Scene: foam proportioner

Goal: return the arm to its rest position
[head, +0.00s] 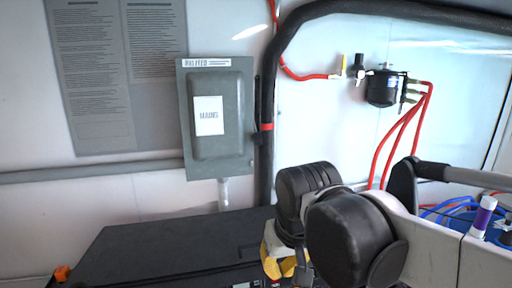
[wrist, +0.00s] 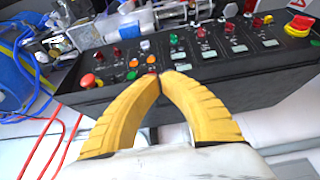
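My gripper (wrist: 157,84) shows in the wrist view as two yellow fingers whose tips meet, with nothing visible between them. Beyond the tips is a black control box (wrist: 215,85) with coloured buttons, indicator lamps and small labels; I cannot tell whether the tips touch it. In the head view my gripper (head: 285,266) is low in the picture, partly hidden behind my black and white arm, over a dark box top (head: 165,245).
A grey mains box (head: 218,120) and a notice board (head: 120,75) are on the white wall. A thick black hose (head: 268,110) runs beside them. A black filter unit (head: 383,90) with red tubes is at right. Red emergency buttons (wrist: 88,81) sit on the panel. Blue tubing (wrist: 25,70) is at left.

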